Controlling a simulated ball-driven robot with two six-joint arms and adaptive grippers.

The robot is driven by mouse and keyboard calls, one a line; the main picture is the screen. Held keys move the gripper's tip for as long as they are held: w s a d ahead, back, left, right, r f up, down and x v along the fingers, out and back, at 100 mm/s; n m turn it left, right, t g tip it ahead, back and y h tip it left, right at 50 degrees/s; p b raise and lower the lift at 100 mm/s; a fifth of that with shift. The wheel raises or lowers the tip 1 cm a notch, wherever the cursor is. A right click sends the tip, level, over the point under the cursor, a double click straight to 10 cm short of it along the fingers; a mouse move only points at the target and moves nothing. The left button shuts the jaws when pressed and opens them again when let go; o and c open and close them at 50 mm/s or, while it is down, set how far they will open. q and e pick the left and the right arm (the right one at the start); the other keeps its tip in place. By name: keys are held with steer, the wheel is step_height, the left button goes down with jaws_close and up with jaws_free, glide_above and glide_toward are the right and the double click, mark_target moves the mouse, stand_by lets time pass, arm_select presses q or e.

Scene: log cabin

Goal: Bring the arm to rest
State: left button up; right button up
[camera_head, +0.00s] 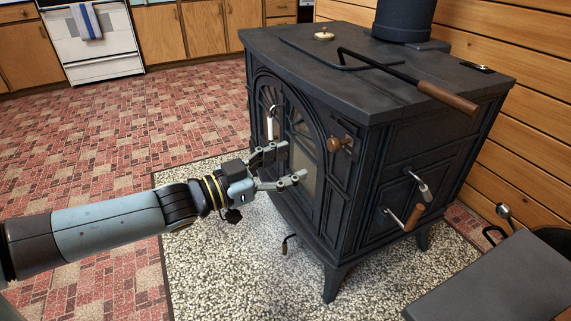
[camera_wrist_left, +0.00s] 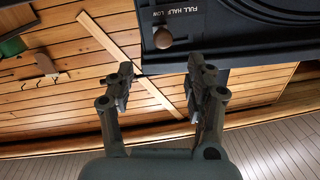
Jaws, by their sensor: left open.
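My left arm comes in from the left in the head view. Its gripper (camera_head: 291,163) is open and empty, in front of the arched glass doors of the black stove (camera_head: 385,150). Whether a fingertip touches the stove cannot be told. In the left wrist view the two fingers of the gripper (camera_wrist_left: 160,78) stand apart with nothing between them. Beyond them is a dark panel lettered FULL HALF LOW (camera_wrist_left: 188,15) with a round brown knob (camera_wrist_left: 163,37). My right gripper is not in view.
The stove's door has a pale handle (camera_head: 270,128) and a wooden knob (camera_head: 341,144). A wood-gripped handle (camera_head: 447,97) juts over its top edge. A dark slab (camera_head: 490,285) is at lower right. The red tiled floor (camera_head: 130,130) at left is clear.

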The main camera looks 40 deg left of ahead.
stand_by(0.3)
arm_select(q)
steer(key=s+a+f+n+g+y+p, duration=0.1)
steer(key=s+f+n+g+y+p, duration=0.15)
steer(key=s+f, duration=0.65)
steer(key=s+f+n+g+y+p, duration=0.25)
steer(key=s+f+g, duration=0.2)
steer(key=f, duration=0.85)
steer(key=s+d+f+g, duration=0.1)
steer(key=s+f+g, duration=0.2)
steer(key=s, duration=0.7)
steer(key=s+d+f+g, duration=0.1)
steer(key=s+f+g, duration=0.2)
steer(key=s+f, duration=0.3)
steer(key=s+d+f+g+y, duration=0.1)
steer(key=s+f+g, duration=0.2)
steer(key=s, duration=1.2)
steer(key=shift+d+f+g+p, duration=0.3)
steer(key=shift+f+g+p, duration=0.1)
steer(key=shift+f, duration=0.55)
steer(key=shift+w, duration=0.1)
